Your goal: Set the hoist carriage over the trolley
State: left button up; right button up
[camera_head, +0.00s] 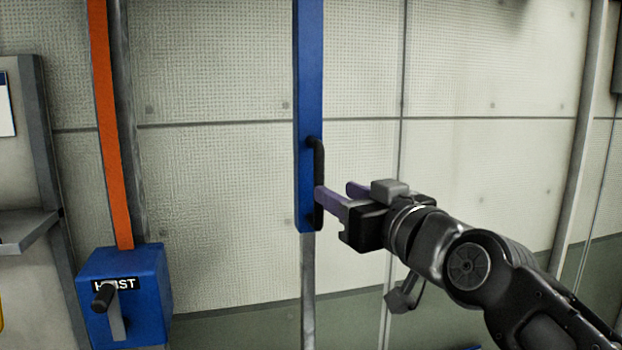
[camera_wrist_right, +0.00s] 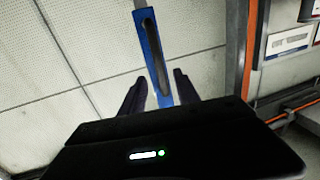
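A blue vertical bar (camera_head: 309,70) with a black upright handle (camera_head: 319,155) hangs before the wall in the head view. It may be part of the hoist carriage; I cannot tell. My right gripper (camera_head: 334,189) is level with the lower part of the handle, its fingers pointing at it. In the right wrist view the fingers (camera_wrist_right: 160,82) are apart, with the blue bar (camera_wrist_right: 154,60) and handle (camera_wrist_right: 148,38) in line between them. Gaps show on both sides. No trolley is recognisable. My left gripper is out of view.
A blue box labelled HOIST (camera_head: 146,310) with a black-knobbed lever (camera_head: 104,297) stands at lower left, below an orange post (camera_head: 110,120). A grey shelf (camera_head: 25,230) is at the far left. A pale panelled wall (camera_head: 480,110) lies behind.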

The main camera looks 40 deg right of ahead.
aim_at(322, 183)
jog(key=w, duration=0.2)
jog(key=w+p, duration=0.1)
jog(key=w, duration=0.1)
jog(key=w+d+p, duration=0.1)
jog(key=w, duration=0.1)
jog(key=shift+w+r, duration=0.1)
jog(key=shift+w, duration=0.15)
jog(key=shift+w+p, duration=0.3)
jog(key=shift+w, duration=0.25)
grip_shut()
dwell(1.0)
